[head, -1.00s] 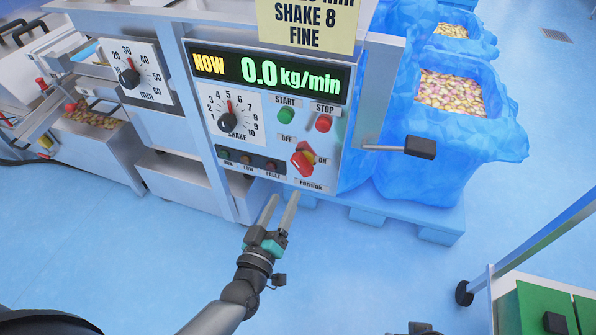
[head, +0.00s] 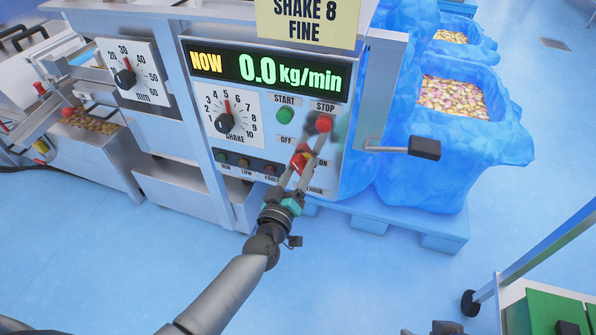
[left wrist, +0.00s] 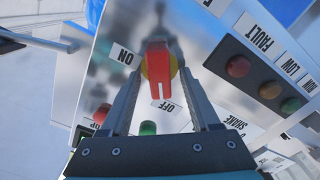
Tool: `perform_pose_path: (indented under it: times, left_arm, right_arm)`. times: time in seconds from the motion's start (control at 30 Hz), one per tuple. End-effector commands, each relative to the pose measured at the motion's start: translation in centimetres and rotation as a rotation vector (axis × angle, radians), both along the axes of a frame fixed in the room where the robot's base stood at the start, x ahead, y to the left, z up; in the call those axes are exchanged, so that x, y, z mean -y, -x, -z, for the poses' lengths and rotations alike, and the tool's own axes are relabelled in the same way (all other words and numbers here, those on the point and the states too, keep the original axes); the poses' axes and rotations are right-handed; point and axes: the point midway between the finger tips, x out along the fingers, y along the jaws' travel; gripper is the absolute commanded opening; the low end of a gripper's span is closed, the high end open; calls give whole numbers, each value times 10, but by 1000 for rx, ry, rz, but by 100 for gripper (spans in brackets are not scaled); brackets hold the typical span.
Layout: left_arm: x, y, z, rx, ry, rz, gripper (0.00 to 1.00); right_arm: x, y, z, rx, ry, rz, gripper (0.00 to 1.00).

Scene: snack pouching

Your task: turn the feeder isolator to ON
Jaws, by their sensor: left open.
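The feeder isolator (head: 298,160) is a red handle on a yellow disc, low on the right of the control panel (head: 262,118). In the left wrist view the isolator (left wrist: 158,68) shows between the fingers, its slotted end towards the OFF label (left wrist: 167,106). The ON label (left wrist: 122,55) is off to the left there. My left gripper (head: 305,163) is open at the panel, one finger on each side of the handle. I cannot tell whether the fingers touch it. In the head view the fingers partly cover the isolator and its lower label.
The green START button (head: 285,114) and red STOP button (head: 323,124) sit just above the isolator. The SHAKE dial (head: 226,122) is to the left. A black-ended lever (head: 424,147) sticks out at the right. Blue-lined bins (head: 440,150) stand beyond it.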

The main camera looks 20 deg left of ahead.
Motion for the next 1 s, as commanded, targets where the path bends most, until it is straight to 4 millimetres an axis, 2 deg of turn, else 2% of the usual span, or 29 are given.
perform_pose_path:
  times: [0.1,0.63,1.0]
  left_arm:
    - [0,0,0,0,1,0,61]
    - [0,1,0,0,1,0,2]
    - [0,1,0,0,-4,0,0]
  right_arm:
    - [0,0,0,0,0,0,50]
    - [0,0,0,1,1,0,50]
    - [0,0,0,1,0,0,50]
